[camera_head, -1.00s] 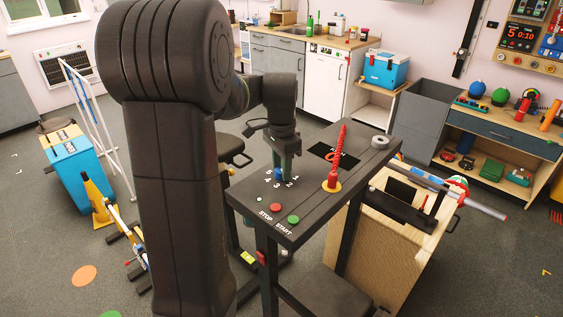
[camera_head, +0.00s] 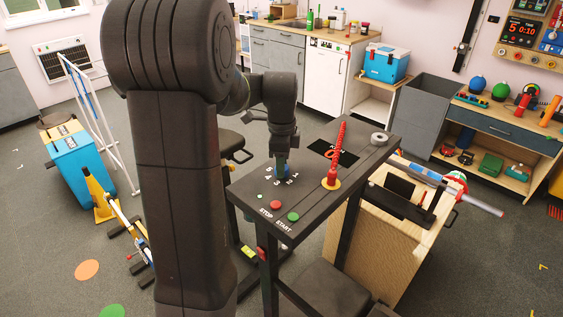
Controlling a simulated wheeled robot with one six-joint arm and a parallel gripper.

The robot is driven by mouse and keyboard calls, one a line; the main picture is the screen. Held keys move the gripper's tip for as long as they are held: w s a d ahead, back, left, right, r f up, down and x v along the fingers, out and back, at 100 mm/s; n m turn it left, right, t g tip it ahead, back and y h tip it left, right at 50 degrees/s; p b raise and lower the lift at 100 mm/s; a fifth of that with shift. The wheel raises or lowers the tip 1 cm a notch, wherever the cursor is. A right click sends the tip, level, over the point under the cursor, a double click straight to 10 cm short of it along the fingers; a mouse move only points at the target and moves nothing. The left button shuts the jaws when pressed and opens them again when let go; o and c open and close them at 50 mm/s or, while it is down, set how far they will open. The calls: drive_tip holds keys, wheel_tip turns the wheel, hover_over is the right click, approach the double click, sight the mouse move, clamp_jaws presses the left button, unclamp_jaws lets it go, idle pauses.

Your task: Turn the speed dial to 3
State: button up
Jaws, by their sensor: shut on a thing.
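My gripper (camera_head: 282,168) points down and is shut on the dial. The fingers hide part of the dial, so I cannot tell which number it points to.
A red STOP button (camera_head: 276,205) and a green START button (camera_head: 293,216) lie in front of the dial. A red spiral post (camera_head: 335,165) on a yellow base rises to its right. A grey ring (camera_head: 379,139) lies at the panel's far right corner.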

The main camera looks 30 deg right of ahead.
drive_tip(key=shift+r, duration=0.1)
idle(0.3)
drive_tip(key=o, duration=1)
wheel_tip(320, 180, up, 14)
drive_tip(key=shift+b, duration=0.4)
drive_tip(key=shift+f, duration=0.3)
wheel_tip(320, 180, down, 14)
drive_tip(key=shift+r+p, duration=0.15)
drive_tip(key=shift+p, duration=0.25)
drive_tip(key=shift+r, duration=0.15)
